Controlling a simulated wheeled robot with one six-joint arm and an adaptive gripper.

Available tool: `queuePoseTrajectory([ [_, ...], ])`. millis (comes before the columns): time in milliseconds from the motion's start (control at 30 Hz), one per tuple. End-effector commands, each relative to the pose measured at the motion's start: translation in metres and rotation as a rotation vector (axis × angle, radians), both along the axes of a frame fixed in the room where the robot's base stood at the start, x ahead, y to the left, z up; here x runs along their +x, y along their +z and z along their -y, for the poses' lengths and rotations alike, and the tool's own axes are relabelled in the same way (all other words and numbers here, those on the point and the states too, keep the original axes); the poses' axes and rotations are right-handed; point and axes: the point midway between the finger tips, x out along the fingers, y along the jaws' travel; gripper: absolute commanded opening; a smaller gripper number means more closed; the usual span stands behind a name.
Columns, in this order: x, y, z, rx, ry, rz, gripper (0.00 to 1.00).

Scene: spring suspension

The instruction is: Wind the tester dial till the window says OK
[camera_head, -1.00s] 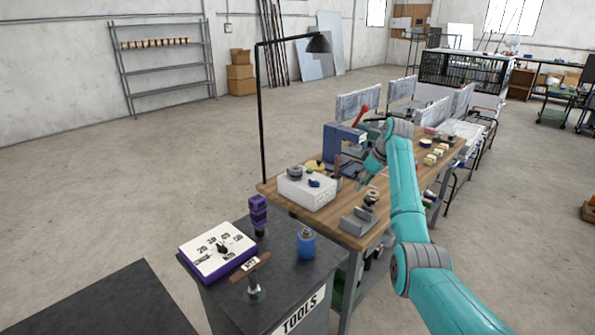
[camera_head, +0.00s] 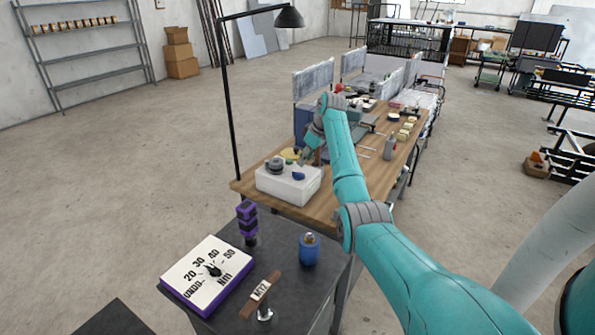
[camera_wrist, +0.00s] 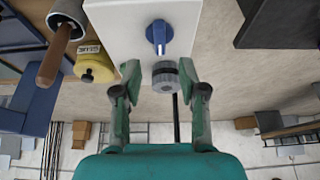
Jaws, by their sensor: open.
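A white box (camera_head: 284,188) stands on the near left corner of the wooden bench. It carries a grey round knob (camera_head: 275,166) and a blue knob (camera_head: 298,176). In the wrist view the white box (camera_wrist: 115,30) fills the top middle, with the blue knob (camera_wrist: 158,36) and the knurled grey knob (camera_wrist: 165,76) on it. My gripper (camera_wrist: 159,70) is open, its fingers on either side of the grey knob with gaps showing. In the head view my gripper (camera_head: 307,155) is close to the box. I cannot make out any window reading OK.
A yellow labelled piece (camera_wrist: 95,63) and a wooden-handled tool (camera_wrist: 54,60) lie beside the box. The dark tool cabinet carries a purple-edged dial board (camera_head: 208,272), a blue container (camera_head: 310,250) and a wooden-handled tool (camera_head: 261,293). A black lamp post (camera_head: 230,100) rises behind the bench's left end.

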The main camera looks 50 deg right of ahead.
Motion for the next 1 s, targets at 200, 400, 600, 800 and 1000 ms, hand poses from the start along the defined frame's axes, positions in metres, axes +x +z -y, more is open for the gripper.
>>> queuePoseTrajectory([
  [200,0.015,-0.037,-0.002,0.003,0.0,-0.002,0.42],
  [400,0.024,-0.058,-0.002,0.002,0.0,-0.001,0.42],
  [600,0.027,-0.066,-0.002,0.0,0.0,0.0,0.42],
  [800,0.028,-0.067,-0.002,0.0,0.0,0.0,0.42],
  [1000,0.027,-0.067,-0.002,0.0,-0.001,0.0,0.02],
])
